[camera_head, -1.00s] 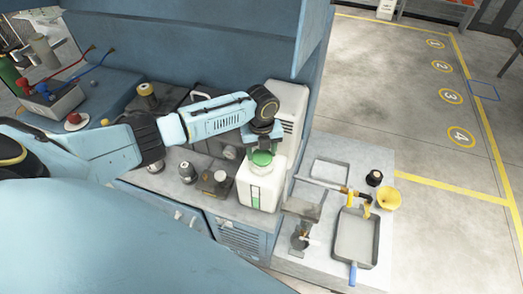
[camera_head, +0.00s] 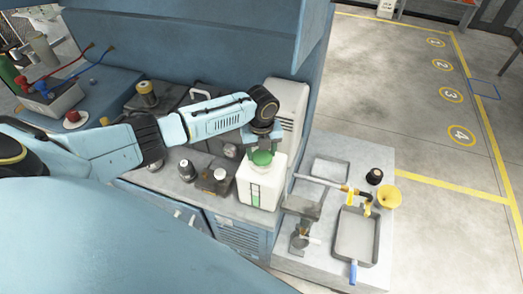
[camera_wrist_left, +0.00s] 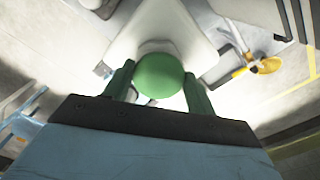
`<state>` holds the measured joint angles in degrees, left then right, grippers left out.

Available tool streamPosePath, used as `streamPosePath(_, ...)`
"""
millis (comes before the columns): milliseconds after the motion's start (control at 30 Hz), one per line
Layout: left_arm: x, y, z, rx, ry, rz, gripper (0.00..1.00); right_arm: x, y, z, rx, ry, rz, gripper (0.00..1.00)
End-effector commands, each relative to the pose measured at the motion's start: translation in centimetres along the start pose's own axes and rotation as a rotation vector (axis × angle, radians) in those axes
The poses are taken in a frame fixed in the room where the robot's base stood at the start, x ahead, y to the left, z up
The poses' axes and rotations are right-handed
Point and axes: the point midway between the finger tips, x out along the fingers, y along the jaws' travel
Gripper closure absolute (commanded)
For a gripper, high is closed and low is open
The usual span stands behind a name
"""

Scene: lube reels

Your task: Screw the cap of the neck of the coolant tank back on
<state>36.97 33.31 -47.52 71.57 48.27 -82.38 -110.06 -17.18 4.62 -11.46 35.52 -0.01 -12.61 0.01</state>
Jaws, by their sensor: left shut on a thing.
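The coolant tank (camera_head: 260,185) is a white box-shaped container with a green level strip on its front, standing upright on the grey counter. The green cap (camera_head: 262,157) is at its neck, on top. My left gripper (camera_head: 263,148) reaches down from above and is shut on the cap. In the left wrist view the round cap (camera_wrist_left: 159,76) sits between the two green-tinted fingers (camera_wrist_left: 158,85), over the white tank (camera_wrist_left: 160,28). The neck's thread is hidden under the cap. My right gripper is not in view.
A tall pale unit (camera_head: 288,108) stands right behind the tank. Small metal-capped jars (camera_head: 187,170) stand left of it. On the lower bench at right are a grey pan (camera_head: 356,236), a yellow funnel (camera_head: 388,197) and a black cup (camera_head: 374,176).

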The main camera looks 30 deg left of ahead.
Motion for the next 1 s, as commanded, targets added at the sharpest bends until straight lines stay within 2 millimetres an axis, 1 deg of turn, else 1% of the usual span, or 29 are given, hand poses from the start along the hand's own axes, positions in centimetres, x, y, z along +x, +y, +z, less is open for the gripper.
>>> streamPosePath(100, -0.1, 0.0, 0.0, 0.011, -0.001, -0.001, 0.69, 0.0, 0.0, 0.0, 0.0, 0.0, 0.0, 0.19)
streamPosePath(167, 0.0, -0.1, 0.1, 0.052, -0.002, -0.001, 0.69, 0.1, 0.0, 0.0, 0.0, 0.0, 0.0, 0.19)
streamPosePath(400, 0.1, -0.2, 0.1, 0.361, -0.002, 0.0, 0.69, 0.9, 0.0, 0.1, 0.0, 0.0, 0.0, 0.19)
streamPosePath(500, 0.0, -0.3, 0.0, 0.434, -0.001, -0.001, 0.69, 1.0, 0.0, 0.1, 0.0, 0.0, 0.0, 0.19)
streamPosePath(867, -0.1, -0.3, 0.0, 0.472, -0.002, -0.001, 0.69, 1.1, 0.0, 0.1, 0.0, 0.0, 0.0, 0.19)
streamPosePath(1000, 0.0, -0.4, 0.0, 0.63, -0.003, 0.0, 0.69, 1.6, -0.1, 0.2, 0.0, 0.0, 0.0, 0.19)
